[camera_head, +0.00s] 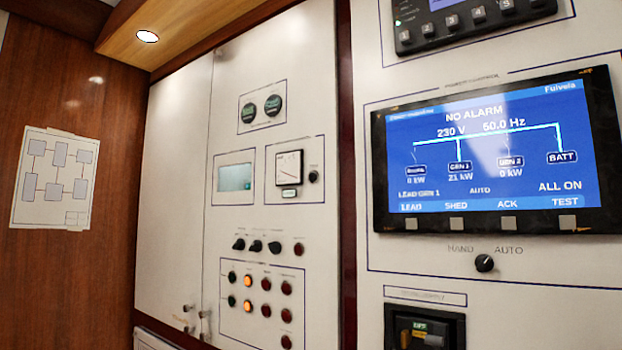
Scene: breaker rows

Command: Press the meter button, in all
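An analog meter (289,168) with a white dial sits in a framed box on the middle white panel. A small dark round button or knob (313,176) is right of the dial in the same box, with a tiny label above it. A small greenish label or display (290,193) is just under the dial. I cannot tell for certain which part is the meter button. Neither of my grippers is in view, and nothing touches the meter box.
A large blue screen (500,150) reading "NO ALARM" is on the right panel, with a HAND/AUTO knob (485,263) below. A small display (235,177), black knobs (256,246) and several indicator lamps (266,283) surround the meter. A diagram sheet (56,178) hangs on the wood wall.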

